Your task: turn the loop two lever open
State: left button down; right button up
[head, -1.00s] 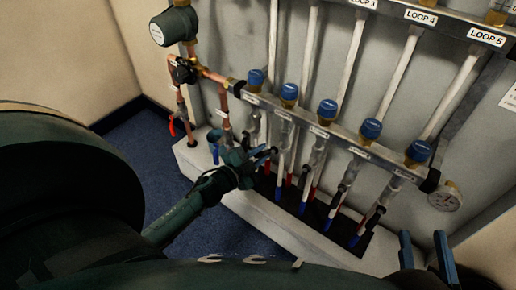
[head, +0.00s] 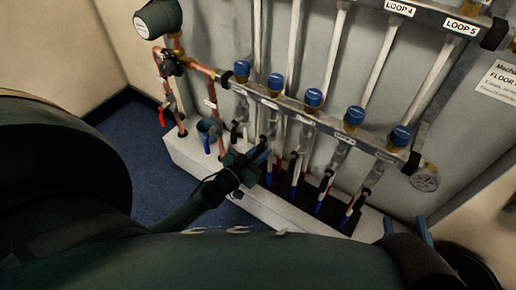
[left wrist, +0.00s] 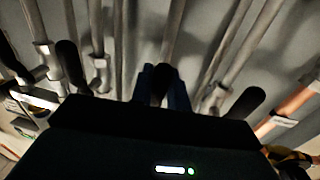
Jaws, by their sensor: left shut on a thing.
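The manifold's lower bar (head: 290,110) carries a row of blue-capped valves, with black levers on the pipes below it. The second blue cap from the left (head: 275,82) is above the place where my left gripper (head: 264,152) is working. In the left wrist view my left gripper (left wrist: 163,88) is shut on a black lever (left wrist: 160,80), which points toward the camera between the dark blue fingers. Its pipe runs up behind it. In the head view the fingers mostly hide this lever. My right gripper (head: 405,230) is at the lower right, fingers apart, touching nothing visible.
Neighbouring black levers (left wrist: 70,62) and (left wrist: 245,102) stand close on both sides of my left gripper. A copper pipe assembly (head: 190,72) with a red lever (head: 162,118) is at the left. A pale plinth (head: 190,150) runs below.

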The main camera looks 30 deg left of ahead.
pick_arm(q)
jog(key=shift+d+n, duration=0.2)
jog(key=shift+n, duration=0.2)
pick_arm(e)
jog(key=shift+r, duration=0.1)
pick_arm(q)
jog(key=c, duration=1.4)
grip_release()
jog(key=shift+s+a, duration=0.1)
jog(key=shift+s, duration=0.2)
jog(key=p+v, duration=0.3)
jog(key=v, duration=0.9)
jog(key=shift+s, duration=0.3)
pick_arm(e)
jog(key=shift+w+d+m+g+h, duration=0.1)
jog(key=shift+d+m+g+h, duration=0.55)
jog(key=shift+g+h, duration=0.3)
